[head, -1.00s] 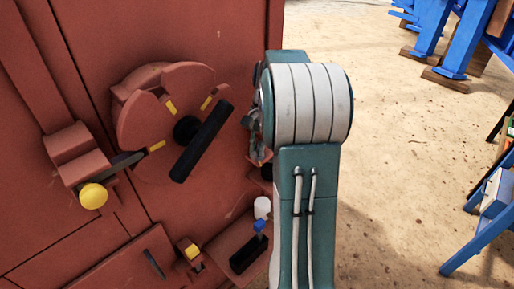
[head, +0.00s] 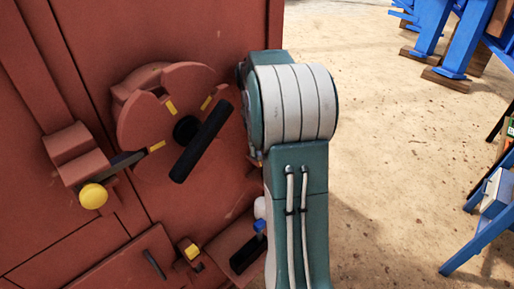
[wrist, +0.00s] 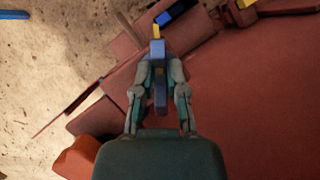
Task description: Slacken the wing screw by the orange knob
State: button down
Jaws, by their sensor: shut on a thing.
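In the wrist view my gripper (wrist: 158,68) is shut on a narrow blue wing screw (wrist: 160,92), which stands between the two fingers. A small yellow piece (wrist: 156,31) shows just past the fingertips. The orange knob (wrist: 82,158) is at the lower left of the wrist view, partly cut off by the frame and by my wrist. In the head view my arm hides the gripper, this wing screw and the orange knob.
The red machine wall carries a round disc (head: 150,120) with a black bar handle (head: 202,140), and a yellow knob (head: 93,195). A blue-winged screw (head: 259,227) sits beside a white knob (head: 261,207). Sandy floor and blue stands (head: 490,215) lie to the right.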

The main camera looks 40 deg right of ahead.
jog(key=shift+w, duration=0.15)
jog(key=c, duration=0.7)
grip_release()
notch_tip(320, 180, up, 10)
jog(key=shift+f, duration=0.1)
dwell(0.4)
